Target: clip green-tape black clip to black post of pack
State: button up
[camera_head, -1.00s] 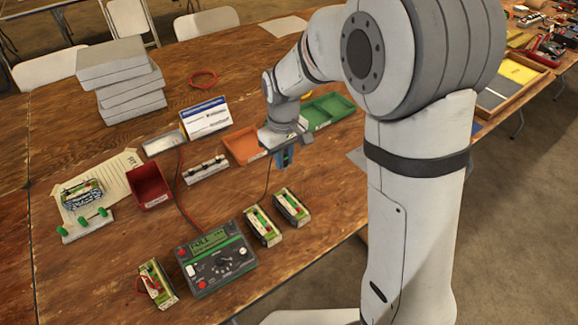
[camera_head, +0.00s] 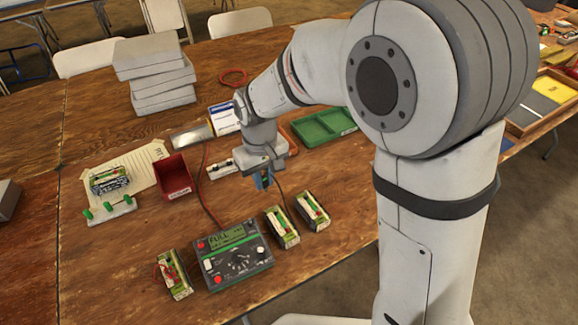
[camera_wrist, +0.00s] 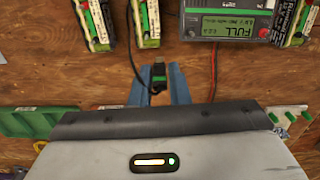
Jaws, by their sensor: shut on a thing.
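My gripper (camera_head: 264,184) hangs over the table behind the meter. In the wrist view its blue fingers (camera_wrist: 159,88) are shut on the green-tape black clip (camera_wrist: 158,78), whose black lead curves away to one side. The meter (camera_head: 234,254) has a display reading FULL; it also shows in the wrist view (camera_wrist: 232,24). Two packs stand right of the meter, a nearer one (camera_head: 282,228) and a farther one (camera_head: 312,211). Another pack (camera_head: 172,275) stands left of it. The clip is apart from all packs. The posts are too small to tell apart by colour.
A green tray (camera_head: 323,127) lies behind right. Grey boxes (camera_head: 154,75) are stacked at the back. A red lead runs behind the meter.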

jog(key=s+a+f, duration=0.1)
jog(key=s+a, duration=0.6)
jog(key=a, duration=0.4)
jog(key=s+a+f, duration=0.1)
jog(key=s+a, duration=0.7)
jog(key=a, duration=0.4)
jog(key=shift+s+f+p, duration=0.3)
jog(key=shift+d+f, duration=0.1)
jog(key=shift+f+b, duration=2.3)
jog(key=shift+f, duration=1.15)
jog(key=shift+f, duration=0.15)
jog(key=o, duration=0.8)
jog(key=shift+o, duration=0.2)
